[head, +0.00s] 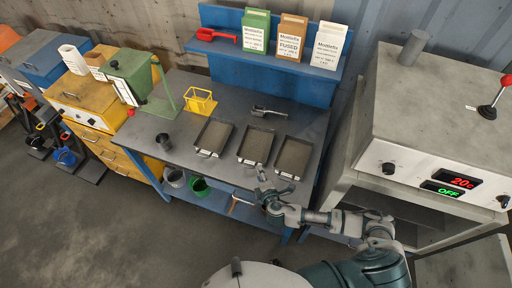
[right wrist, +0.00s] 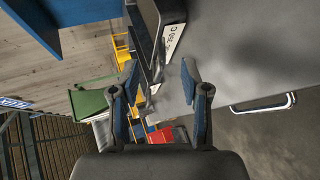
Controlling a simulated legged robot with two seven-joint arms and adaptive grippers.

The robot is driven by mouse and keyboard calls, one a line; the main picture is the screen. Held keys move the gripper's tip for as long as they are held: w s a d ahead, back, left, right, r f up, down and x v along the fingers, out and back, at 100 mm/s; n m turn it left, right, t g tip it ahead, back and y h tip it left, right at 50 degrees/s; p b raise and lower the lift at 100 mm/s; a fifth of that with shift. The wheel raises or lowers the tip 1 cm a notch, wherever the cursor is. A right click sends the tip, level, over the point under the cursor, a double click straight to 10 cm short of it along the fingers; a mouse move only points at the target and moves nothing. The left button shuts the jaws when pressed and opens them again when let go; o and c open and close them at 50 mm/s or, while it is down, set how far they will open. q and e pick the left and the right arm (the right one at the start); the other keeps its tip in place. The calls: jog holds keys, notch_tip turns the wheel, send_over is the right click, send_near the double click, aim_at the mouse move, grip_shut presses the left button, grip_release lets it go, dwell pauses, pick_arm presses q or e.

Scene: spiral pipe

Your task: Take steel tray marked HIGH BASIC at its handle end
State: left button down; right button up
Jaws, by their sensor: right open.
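Three dark steel trays lie in a row on the grey bench top: a left tray (head: 213,137), a middle tray (head: 255,146) and a right tray (head: 293,157). Each has a small pale tag at its near end, too small to read, so I cannot tell which is HIGH BASIC. My right gripper (head: 262,182) is at the bench's front edge, just in front of the middle and right trays. In the right wrist view its fingers (right wrist: 161,92) are open and empty. A tray end with a partly readable white label (right wrist: 173,38) shows beyond them. My left gripper is out of view.
A metal tool (head: 268,112) lies behind the trays, a yellow wire stand (head: 200,101) and dark cup (head: 164,142) to their left. A blue shelf (head: 270,58) with boxes stands behind. A furnace (head: 440,125) stands right. Grey and green buckets (head: 198,187) sit below.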

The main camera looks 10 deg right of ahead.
aim_at(257, 164)
jog(key=x, duration=0.6)
jog(key=shift+w+d+f+p, duration=0.1)
jog(key=shift+w+f+p, duration=0.1)
jog(key=shift+f+p, duration=0.15)
jog(key=shift+s+d, duration=0.15)
jog(key=shift+d, duration=0.05)
grip_shut()
jog(key=shift+r, duration=0.1)
